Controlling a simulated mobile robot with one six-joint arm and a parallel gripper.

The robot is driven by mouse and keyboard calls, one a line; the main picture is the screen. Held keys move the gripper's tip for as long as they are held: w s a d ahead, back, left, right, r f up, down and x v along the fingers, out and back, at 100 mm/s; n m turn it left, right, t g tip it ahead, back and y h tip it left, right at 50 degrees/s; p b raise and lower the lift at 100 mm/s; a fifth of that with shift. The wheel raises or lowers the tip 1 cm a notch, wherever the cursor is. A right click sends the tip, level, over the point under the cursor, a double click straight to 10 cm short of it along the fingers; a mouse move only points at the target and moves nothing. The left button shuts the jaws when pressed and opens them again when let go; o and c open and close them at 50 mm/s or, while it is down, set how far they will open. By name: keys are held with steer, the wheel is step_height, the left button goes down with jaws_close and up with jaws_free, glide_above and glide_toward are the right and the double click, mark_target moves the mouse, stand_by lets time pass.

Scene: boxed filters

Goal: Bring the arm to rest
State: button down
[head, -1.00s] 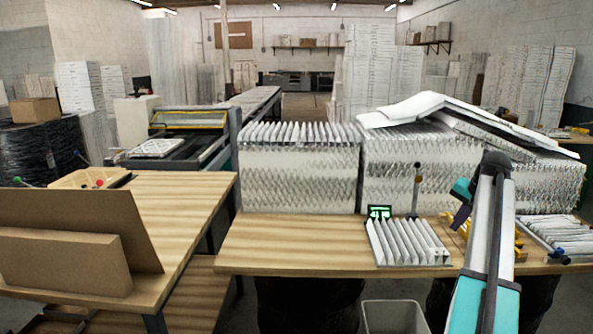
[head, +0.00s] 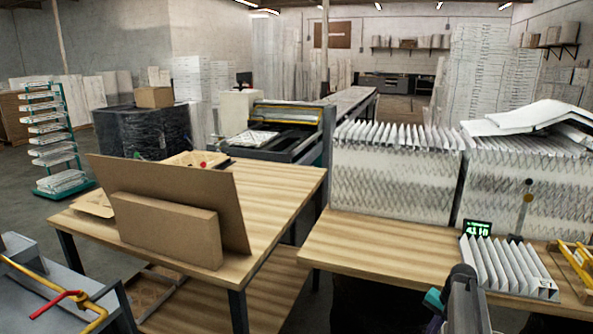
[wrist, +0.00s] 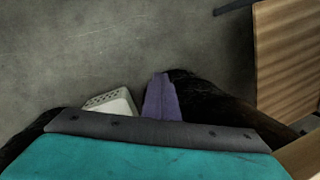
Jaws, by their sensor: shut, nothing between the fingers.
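My arm (head: 466,303) shows at the bottom right of the head view, in front of the right table's near edge. My gripper is mostly hidden there; only a small teal and dark part shows beside the arm link. In the wrist view my gripper (wrist: 162,97) shows as purple fingers close together, shut and empty, pointing over the grey floor. A pleated white filter (head: 507,267) lies on the right table (head: 380,258), just beyond my arm. My arm does not appear to hold anything.
A left table (head: 275,190) carries a leaning cardboard sheet and a box (head: 167,230). Stacked filters (head: 392,185) stand behind the right table. A small green display (head: 477,228) stands by the filter. A wooden edge (wrist: 285,55) lies at right in the wrist view.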

steer(key=s+a+f+n+g, duration=0.2)
steer(key=s+a+f, duration=0.5)
steer(key=a+f, duration=0.35)
steer(key=s+a+f+n+g, duration=0.2)
steer(key=s+a+f, duration=0.5)
steer(key=a+f, duration=0.35)
steer(key=s+a+f+n, duration=0.2)
steer(key=s, duration=0.6)
steer(key=s+a+f+n+g+h+b, duration=0.1)
steer(key=s+a+f, duration=0.2)
steer(key=s, duration=0.5)
steer(key=s+a+f+n+g+h, duration=0.1)
steer(key=s+a+f+n, duration=0.1)
steer(key=s, duration=0.6)
steer(key=shift+s+a+f+n, duration=0.15)
steer(key=shift+a+f+n, duration=0.15)
steer(key=shift+f, duration=0.15)
